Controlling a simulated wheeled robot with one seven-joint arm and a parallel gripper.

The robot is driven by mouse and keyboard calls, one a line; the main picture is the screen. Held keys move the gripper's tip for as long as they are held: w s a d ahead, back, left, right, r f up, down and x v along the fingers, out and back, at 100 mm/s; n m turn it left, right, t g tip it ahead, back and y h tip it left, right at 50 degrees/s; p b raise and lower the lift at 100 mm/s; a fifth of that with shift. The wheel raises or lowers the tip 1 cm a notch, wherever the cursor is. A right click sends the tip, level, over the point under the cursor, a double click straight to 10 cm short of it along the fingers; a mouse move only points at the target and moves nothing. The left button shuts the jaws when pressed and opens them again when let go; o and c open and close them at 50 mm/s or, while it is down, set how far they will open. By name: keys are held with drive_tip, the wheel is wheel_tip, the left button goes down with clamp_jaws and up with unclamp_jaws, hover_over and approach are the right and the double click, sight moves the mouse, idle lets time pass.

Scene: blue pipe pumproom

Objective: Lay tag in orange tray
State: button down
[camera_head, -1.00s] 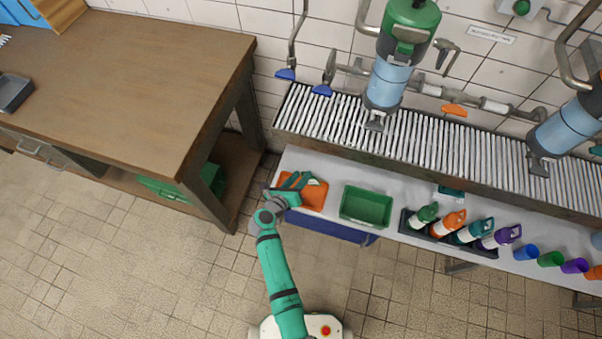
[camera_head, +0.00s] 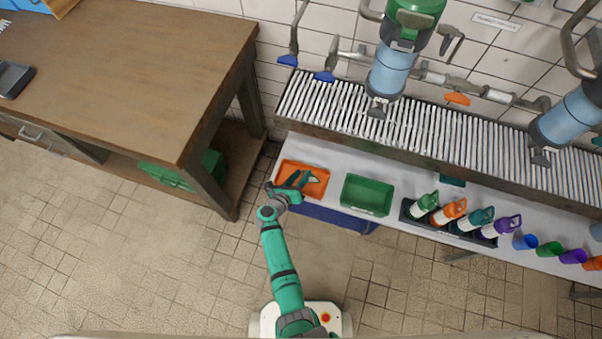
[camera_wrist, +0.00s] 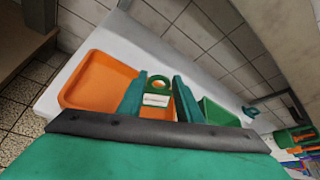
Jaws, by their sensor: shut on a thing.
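The orange tray (camera_head: 287,172) lies at the left end of the white table below the roller conveyor. It also shows left of centre in the wrist view (camera_wrist: 95,72). My gripper (camera_head: 302,180) is over the orange tray in the head view. In the wrist view my gripper (camera_wrist: 158,100) is shut on a green tag (camera_wrist: 159,82) with a ring-shaped top and a white label. The tag stands upright between the fingers, in front of the tray's right part in that view. I cannot tell whether it touches the tray.
A green tray (camera_head: 367,195) stands right of the orange tray. A dark rack (camera_head: 447,228) with several bottles and a row of coloured cups (camera_head: 548,249) are farther right. The conveyor (camera_head: 430,130) runs behind. A wooden workbench (camera_head: 140,80) is at the left.

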drive_tip(key=shift+f, duration=0.3)
drive_tip(key=c, duration=1.2)
unclamp_jaws()
drive_tip(key=shift+s, duration=0.1)
drive_tip(key=v, duration=1)
drive_tip(key=shift+s+a+r, duration=0.15)
drive_tip(key=shift+s, duration=0.15)
